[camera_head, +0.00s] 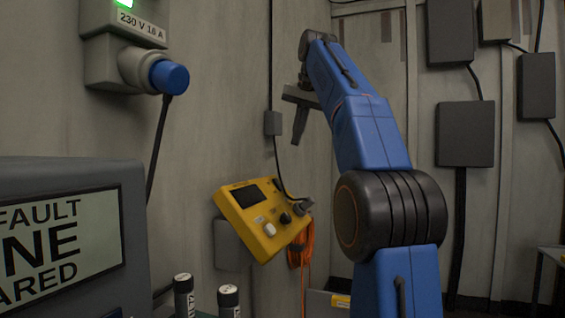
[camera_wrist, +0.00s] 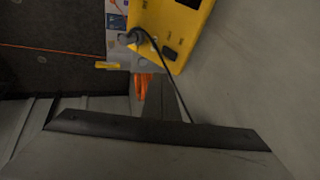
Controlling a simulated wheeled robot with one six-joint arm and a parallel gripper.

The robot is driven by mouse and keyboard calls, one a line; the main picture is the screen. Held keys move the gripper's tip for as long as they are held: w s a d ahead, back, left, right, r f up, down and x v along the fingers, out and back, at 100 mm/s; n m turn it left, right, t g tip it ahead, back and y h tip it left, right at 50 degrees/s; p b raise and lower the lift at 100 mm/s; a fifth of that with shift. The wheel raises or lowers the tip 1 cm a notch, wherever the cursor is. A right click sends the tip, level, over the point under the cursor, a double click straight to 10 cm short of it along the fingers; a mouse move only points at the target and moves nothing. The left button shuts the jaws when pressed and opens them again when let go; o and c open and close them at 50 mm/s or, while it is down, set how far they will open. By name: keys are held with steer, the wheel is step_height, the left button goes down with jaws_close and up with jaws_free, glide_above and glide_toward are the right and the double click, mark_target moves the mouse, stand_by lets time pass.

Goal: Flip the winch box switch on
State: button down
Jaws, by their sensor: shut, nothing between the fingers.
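The yellow winch box (camera_head: 258,231) is mounted tilted on the wall in the head view. Its face has a dark screen, a white button or rocker (camera_head: 264,224) and a black knob-like control (camera_head: 285,218). A plug with a cable sits at its right end. My gripper (camera_head: 296,140) is above and to the right of the box, apart from it, with its fingers shut and pointing down. In the wrist view the box (camera_wrist: 184,28) is at the top, partly cut off, beyond my gripper (camera_wrist: 156,80). I cannot tell the switch's position.
A blue plug (camera_head: 170,77) sits in a wall socket at upper left. A grey display unit (camera_head: 70,170) fills the lower left, with two dark cylinders beside it. An orange cable (camera_head: 304,250) hangs below the box. A black cable runs down the wall to the box.

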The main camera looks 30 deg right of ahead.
glide_toward(275, 180)
steer(key=d+f, duration=0.3)
steer(key=d, duration=0.1)
steer(key=shift+w+a+f, duration=0.3)
steer(key=shift+w+f, duration=0.1)
steer(key=shift+w, duration=0.1)
steer(key=shift+w+a+f, duration=0.35)
steer(key=shift+w+f, duration=0.1)
steer(key=shift+w, duration=0.05)
steer(key=shift+w+a+f, duration=0.35)
steer(key=shift+w+f, duration=0.05)
steer(key=shift+w, duration=0.15)
steer(key=shift+w+a+f, duration=0.15)
steer(key=shift+w+a, duration=0.5)
steer(key=shift+w, duration=0.1)
steer(key=shift+f, duration=0.15)
